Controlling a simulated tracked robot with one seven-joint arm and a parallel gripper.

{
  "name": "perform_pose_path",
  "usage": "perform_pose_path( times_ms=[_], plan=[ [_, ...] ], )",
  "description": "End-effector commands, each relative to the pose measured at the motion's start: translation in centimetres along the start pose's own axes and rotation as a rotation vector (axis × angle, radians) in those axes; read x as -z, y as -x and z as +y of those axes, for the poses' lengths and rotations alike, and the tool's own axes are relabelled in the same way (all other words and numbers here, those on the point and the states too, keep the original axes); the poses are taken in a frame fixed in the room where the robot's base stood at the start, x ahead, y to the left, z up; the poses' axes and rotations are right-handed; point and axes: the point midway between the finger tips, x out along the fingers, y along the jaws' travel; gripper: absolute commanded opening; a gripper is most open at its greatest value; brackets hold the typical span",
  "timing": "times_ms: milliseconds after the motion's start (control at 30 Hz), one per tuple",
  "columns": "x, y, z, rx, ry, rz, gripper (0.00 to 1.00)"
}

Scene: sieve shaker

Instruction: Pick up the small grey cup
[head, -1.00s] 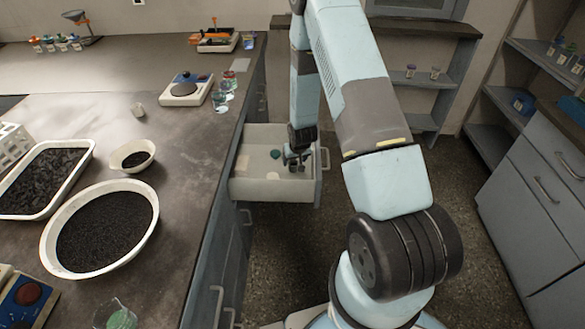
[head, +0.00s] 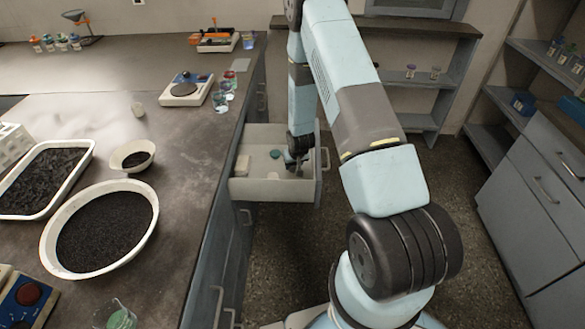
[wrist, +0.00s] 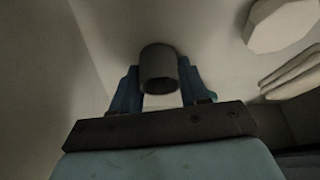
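The small grey cup (wrist: 158,66) shows in the wrist view between the two blue fingers of my gripper (wrist: 160,88). A finger lies against each side of it, with no clear gap. In the head view my gripper (head: 296,162) is low inside the open drawer (head: 270,190), near its right side. The cup is too small and too covered by the gripper to make out clearly there. I cannot tell whether the cup still touches the drawer floor.
The drawer also holds a small green item (head: 275,154) and a pale block (head: 242,165). Its walls stand close around my gripper. The bench (head: 190,140) to the left carries a scale (head: 187,89) and a round pan of dark grains (head: 105,230).

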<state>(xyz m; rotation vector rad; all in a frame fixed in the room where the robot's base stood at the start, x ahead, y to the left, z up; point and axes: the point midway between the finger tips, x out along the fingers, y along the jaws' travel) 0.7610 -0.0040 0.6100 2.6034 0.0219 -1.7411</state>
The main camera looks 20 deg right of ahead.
Motion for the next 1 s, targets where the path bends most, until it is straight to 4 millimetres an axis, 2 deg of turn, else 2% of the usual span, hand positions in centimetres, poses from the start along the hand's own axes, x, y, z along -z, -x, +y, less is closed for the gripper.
perform_pose_path(
  times_ms=[33,267,500,633,1000],
  plan=[
    [0.0,0.0,0.0,0.000,0.000,0.000,0.37],
    [0.0,0.0,0.0,0.000,0.000,0.000,0.15],
    [0.1,0.1,0.0,0.000,0.000,0.000,0.14],
    [0.4,0.8,0.0,0.000,0.000,0.002,0.14],
    [2.6,6.0,0.0,0.000,0.000,0.004,0.14]
  ],
)
